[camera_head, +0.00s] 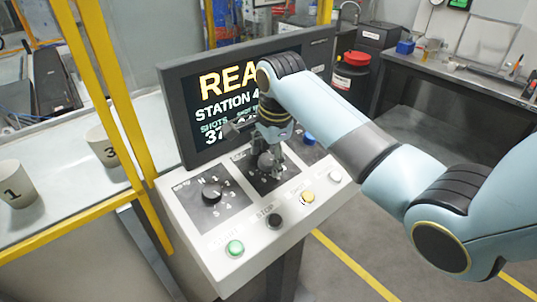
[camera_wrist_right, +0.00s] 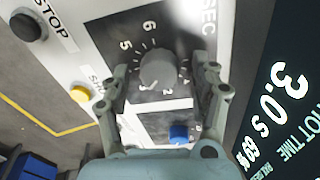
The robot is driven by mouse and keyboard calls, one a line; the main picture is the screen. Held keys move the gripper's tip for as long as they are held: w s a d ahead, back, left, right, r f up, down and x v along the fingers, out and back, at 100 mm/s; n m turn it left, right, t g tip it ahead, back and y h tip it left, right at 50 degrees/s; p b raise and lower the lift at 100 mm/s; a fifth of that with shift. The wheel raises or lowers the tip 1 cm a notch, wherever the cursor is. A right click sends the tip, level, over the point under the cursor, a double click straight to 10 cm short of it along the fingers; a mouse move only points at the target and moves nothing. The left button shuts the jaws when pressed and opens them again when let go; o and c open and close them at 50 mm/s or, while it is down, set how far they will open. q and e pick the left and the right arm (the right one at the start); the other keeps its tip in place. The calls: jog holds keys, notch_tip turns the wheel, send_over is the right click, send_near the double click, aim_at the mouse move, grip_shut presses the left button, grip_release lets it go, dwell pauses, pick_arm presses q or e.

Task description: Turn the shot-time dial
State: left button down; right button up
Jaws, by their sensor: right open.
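The shot-time dial (camera_head: 266,161) is a round grey knob on the middle dark plate of the sloped control panel (camera_head: 213,238). In the right wrist view the dial (camera_wrist_right: 158,70) has numbers around it, with 5 and 6 readable and SEC printed beyond. My right gripper (camera_head: 268,158) points down at this plate. In the wrist view its open fingers (camera_wrist_right: 160,72) stand on either side of the dial. Whether they touch it I cannot tell. The screen (camera_wrist_right: 285,105) reads 3.0 s in the wrist view. My left gripper is not in view.
A black dial (camera_head: 212,193) sits left of the shot-time dial, and a blue knob (camera_head: 308,138) right. Green (camera_head: 235,248), black (camera_head: 274,220), yellow (camera_head: 307,197) and white (camera_head: 335,176) buttons line the front. The monitor (camera_head: 180,110) stands close behind; yellow posts (camera_head: 110,100) rise left.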

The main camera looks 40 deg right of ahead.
jog(key=shift+c, duration=0.4)
jog(key=c, duration=1.1)
jog(key=shift+o, duration=0.2)
jog(key=shift+n, duration=0.3)
jog(key=n, duration=0.3)
jog(key=shift+n, duration=0.4)
jog(key=n, duration=0.4)
jog(key=shift+n+t, duration=0.3)
jog(key=n, duration=0.8)
jog(key=shift+n+t, duration=0.3)
jog(key=shift+r, duration=0.1)
